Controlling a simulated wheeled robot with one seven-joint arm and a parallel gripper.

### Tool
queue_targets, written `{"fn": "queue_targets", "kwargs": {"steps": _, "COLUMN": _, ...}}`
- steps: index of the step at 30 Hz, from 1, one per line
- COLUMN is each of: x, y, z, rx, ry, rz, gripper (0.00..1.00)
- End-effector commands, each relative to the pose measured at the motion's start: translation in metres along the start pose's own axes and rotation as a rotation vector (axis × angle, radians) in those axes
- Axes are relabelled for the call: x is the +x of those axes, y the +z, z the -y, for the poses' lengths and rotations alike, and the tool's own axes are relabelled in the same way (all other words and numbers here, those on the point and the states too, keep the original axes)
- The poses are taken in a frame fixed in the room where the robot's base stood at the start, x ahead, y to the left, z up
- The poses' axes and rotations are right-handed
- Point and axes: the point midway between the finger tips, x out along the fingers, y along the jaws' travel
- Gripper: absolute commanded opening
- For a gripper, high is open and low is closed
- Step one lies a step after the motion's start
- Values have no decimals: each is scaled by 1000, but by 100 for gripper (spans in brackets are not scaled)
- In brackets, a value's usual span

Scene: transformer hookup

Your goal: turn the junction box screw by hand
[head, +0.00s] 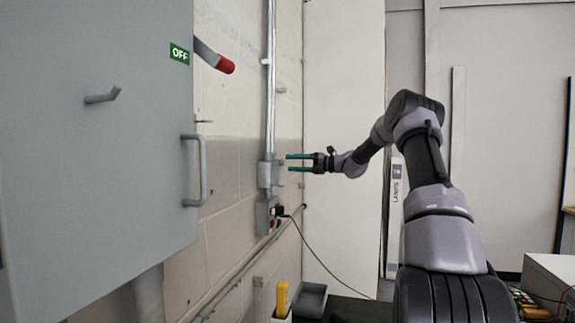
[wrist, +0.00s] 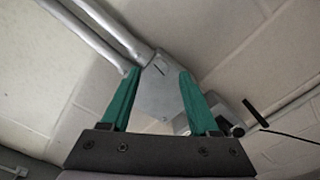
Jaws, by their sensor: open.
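The grey junction box (head: 268,173) is on the block wall at the lower end of a vertical metal conduit. My gripper (head: 287,163) is just to its right in the head view, with its two green fingers pointing at the wall. In the wrist view the junction box (wrist: 158,93) lies between the green fingers of my gripper (wrist: 158,72). A small dark slot, likely the screw (wrist: 162,70), shows on its cover near the fingertips. The fingers are apart and hold nothing. I cannot tell whether they touch the box.
A large grey cabinet (head: 100,140) with a handle (head: 200,170) and a red-tipped lever (head: 224,64) fills the left. Below the junction box is an outlet box (head: 266,215) with a black plug and cord. A grey bin (head: 311,300) and yellow tool (head: 281,299) are lower down.

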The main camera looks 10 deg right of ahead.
Motion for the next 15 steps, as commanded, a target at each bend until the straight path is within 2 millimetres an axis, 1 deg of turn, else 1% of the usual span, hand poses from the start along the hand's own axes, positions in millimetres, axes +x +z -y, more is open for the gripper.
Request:
{"fn": "queue_targets", "kwargs": {"steps": 1, "x": 8, "y": 0, "z": 0, "rx": -1, "ry": 2, "rz": -1, "gripper": 62}}
{"fn": "queue_targets", "kwargs": {"steps": 6, "x": 22, "y": 0, "z": 0, "rx": 0, "ry": 1, "rz": 0, "gripper": 62}}
{"fn": "queue_targets", "kwargs": {"steps": 15, "x": 25, "y": 0, "z": 0, "rx": 0, "ry": 0, "rz": 0, "gripper": 62}}
